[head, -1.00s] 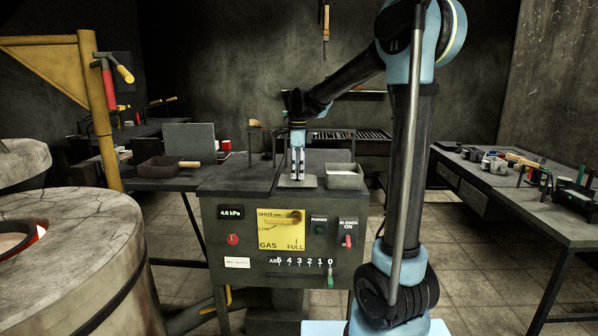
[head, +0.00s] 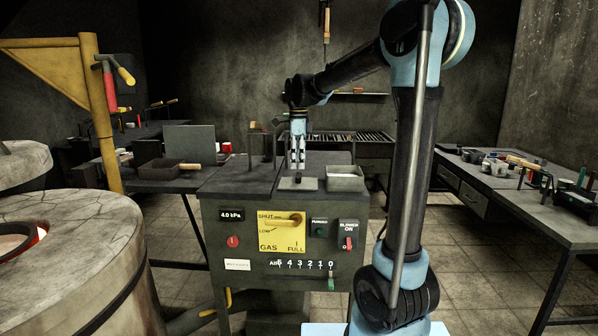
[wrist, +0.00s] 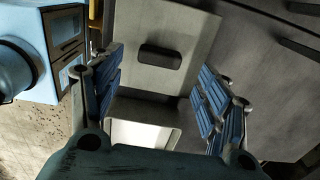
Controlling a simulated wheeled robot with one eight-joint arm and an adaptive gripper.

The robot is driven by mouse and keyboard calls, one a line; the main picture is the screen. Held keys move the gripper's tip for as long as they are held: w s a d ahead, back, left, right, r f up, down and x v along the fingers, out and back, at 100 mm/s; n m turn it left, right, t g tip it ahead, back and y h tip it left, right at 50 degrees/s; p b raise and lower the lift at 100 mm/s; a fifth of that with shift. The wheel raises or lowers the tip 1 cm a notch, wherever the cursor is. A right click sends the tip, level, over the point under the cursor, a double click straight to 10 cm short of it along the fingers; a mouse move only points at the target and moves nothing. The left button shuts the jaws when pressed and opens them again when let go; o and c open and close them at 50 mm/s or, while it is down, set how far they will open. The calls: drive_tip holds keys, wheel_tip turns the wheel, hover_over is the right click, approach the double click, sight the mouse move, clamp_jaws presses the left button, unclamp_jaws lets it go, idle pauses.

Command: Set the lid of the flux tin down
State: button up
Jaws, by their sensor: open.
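The lid of the flux tin (head: 286,184) is a flat grey square plate with a dark knob. It lies flat on top of the grey control cabinet. The wrist view shows the lid (wrist: 193,35) with its knob between and beyond my fingers. The flux tin (head: 345,184) stands uncovered just right of the lid, with pale contents; part of the tin also shows in the wrist view (wrist: 143,133). My gripper (head: 298,162) is open and empty, pointing down above the lid's knob, clear of it. In the wrist view my blue-padded fingers (wrist: 162,98) are spread wide.
The control cabinet (head: 228,185) carries gas and blower controls on its front. A furnace (head: 85,235) stands at the left. A bench with tools (head: 545,215) is at the right.

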sight(298, 174)
wheel_tip(298, 174, up, 8)
drive_tip(key=f, duration=0.1)
drive_tip(key=s+d+f+n+t, duration=0.1)
drive_tip(key=s+d+f+n, duration=0.3)
drive_tip(key=s+d, duration=0.35)
drive_tip(key=s+d+f+n, duration=0.4)
drive_tip(key=s+d+n, duration=0.1)
drive_tip(key=s+d, duration=0.25)
drive_tip(key=s+d+f+n, duration=0.3)
drive_tip(key=s+f+n, duration=0.1)
drive_tip(key=s+f, duration=0.4)
drive_tip(key=s+d+f+n+t, duration=0.1)
drive_tip(key=s+d+f+n, duration=0.2)
drive_tip(key=s+f+n, duration=0.2)
drive_tip(key=s+f, duration=0.3)
drive_tip(key=f, duration=0.3)
drive_tip(key=shift+s+d+n, duration=0.3)
drive_tip(key=shift+s+d, duration=0.05)
drive_tip(key=shift+w+f, duration=0.15)
drive_tip(key=shift+w, duration=0.3)
